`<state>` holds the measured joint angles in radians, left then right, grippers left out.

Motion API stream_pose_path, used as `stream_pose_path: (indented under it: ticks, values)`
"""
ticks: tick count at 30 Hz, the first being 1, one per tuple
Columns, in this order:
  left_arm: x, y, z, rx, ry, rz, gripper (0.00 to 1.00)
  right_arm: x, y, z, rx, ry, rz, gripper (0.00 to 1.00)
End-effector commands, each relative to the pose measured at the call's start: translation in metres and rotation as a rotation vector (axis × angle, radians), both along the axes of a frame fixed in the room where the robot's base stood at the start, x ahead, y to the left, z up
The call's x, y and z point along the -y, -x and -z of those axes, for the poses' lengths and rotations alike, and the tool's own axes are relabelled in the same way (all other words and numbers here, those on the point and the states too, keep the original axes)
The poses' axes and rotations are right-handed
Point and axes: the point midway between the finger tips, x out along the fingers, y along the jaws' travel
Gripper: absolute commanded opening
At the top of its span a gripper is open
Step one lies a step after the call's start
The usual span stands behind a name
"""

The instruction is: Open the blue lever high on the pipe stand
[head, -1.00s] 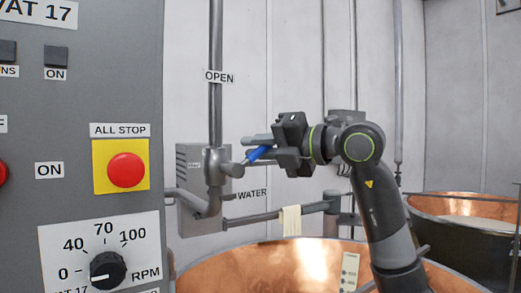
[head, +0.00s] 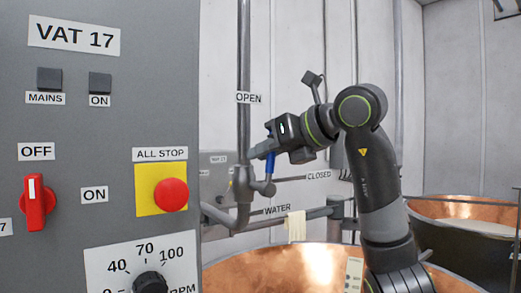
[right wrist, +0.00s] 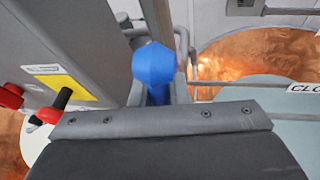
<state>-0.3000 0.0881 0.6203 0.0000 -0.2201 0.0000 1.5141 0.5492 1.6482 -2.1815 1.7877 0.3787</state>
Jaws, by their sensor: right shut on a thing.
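The blue lever (head: 270,166) stands nearly upright on the grey valve (head: 243,185) of the vertical pipe (head: 243,60). An OPEN label (head: 249,98) is on the pipe above it, and a CLOSED label (head: 318,175) is to its right. My right gripper (head: 264,149) reaches in from the right and is shut on the lever. In the right wrist view the lever's round blue end (right wrist: 154,64) shows between the fingers, with its shaft running down between them. My left gripper is not in view.
The grey VAT 17 control panel (head: 110,120) stands close on the left, with a red all-stop button (head: 171,194). A copper vat (head: 270,270) is below, another (head: 465,210) at right. A cloth (head: 295,226) hangs on the water pipe.

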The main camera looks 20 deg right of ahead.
Motion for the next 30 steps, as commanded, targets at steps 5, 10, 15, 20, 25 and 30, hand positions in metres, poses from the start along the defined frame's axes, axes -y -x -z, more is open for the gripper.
stream_pose_path:
  ticks: [5,10,15,20,25,30]
  values:
    - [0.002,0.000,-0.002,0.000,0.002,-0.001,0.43,-0.003,0.001,0.000,0.029,0.079,-0.005,0.00]
    - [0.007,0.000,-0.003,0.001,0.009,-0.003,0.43,-0.004,0.002,0.001,0.044,0.122,-0.005,0.00]
    - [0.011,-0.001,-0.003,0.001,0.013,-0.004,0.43,-0.004,0.002,0.001,0.049,0.138,-0.004,0.00]
    - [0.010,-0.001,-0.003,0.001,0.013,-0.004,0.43,-0.004,0.002,0.002,0.048,0.141,-0.004,0.00]
    - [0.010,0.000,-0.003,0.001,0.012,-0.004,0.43,-0.004,0.002,0.002,0.048,0.141,-0.005,0.00]
    - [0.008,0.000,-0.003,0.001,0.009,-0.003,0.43,-0.004,0.002,0.002,0.048,0.140,-0.004,0.34]
